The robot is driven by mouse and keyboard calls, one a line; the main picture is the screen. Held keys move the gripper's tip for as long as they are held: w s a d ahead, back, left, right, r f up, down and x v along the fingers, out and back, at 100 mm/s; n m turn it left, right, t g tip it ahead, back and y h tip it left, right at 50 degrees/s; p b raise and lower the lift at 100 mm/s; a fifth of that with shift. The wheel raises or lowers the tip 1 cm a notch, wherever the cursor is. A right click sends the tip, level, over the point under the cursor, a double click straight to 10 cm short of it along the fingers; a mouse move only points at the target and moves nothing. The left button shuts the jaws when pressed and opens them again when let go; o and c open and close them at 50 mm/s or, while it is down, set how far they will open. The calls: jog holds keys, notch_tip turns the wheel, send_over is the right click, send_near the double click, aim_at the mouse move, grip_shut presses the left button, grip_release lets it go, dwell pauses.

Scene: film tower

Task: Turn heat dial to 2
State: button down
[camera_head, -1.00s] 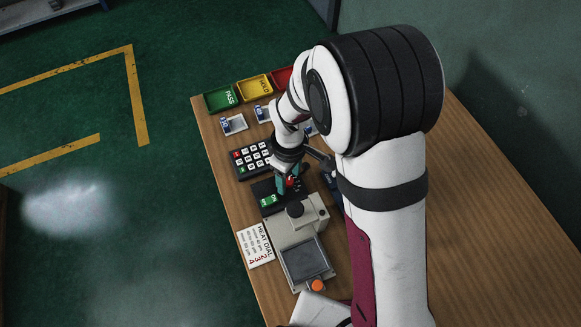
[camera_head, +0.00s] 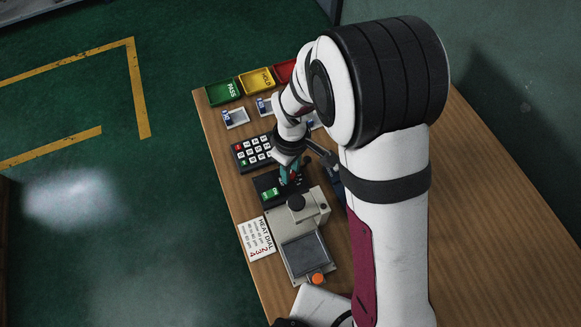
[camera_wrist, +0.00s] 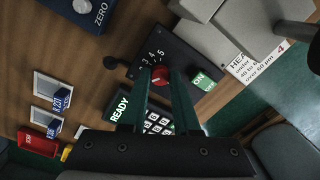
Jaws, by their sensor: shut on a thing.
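The heat dial is a red knob (camera_wrist: 160,76) on a black panel (camera_wrist: 178,62), with the numbers 3, 4 and 5 readable beside it in the wrist view. The knob's pointer and exact setting cannot be made out. My gripper (camera_wrist: 163,80) has its teal fingers closed around the knob. In the head view my gripper (camera_head: 289,177) reaches down onto the black panel (camera_head: 262,184), and its fingers mostly hide the knob. A green ON switch (camera_wrist: 202,79) sits on the same panel. A white HEAT DIAL card (camera_head: 257,239) lists film thicknesses against 2, 3 and 4.
A grey machine with a black knob (camera_head: 297,202) and an orange button (camera_head: 317,279) stands close to the panel. A keypad (camera_head: 253,152), small blue-and-white items (camera_head: 235,118) and green, yellow and red trays (camera_head: 224,92) lie beyond. The wrist view shows a READY display (camera_wrist: 120,105).

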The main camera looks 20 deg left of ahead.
aim_at(292, 173)
jog(key=shift+m, duration=2.4)
jog(key=c, duration=0.7)
grip_release()
jog(key=shift+o, duration=0.2)
notch_tip(292, 173, up, 16)
jog(key=shift+w+d, duration=0.15)
jog(key=shift+f, duration=0.1)
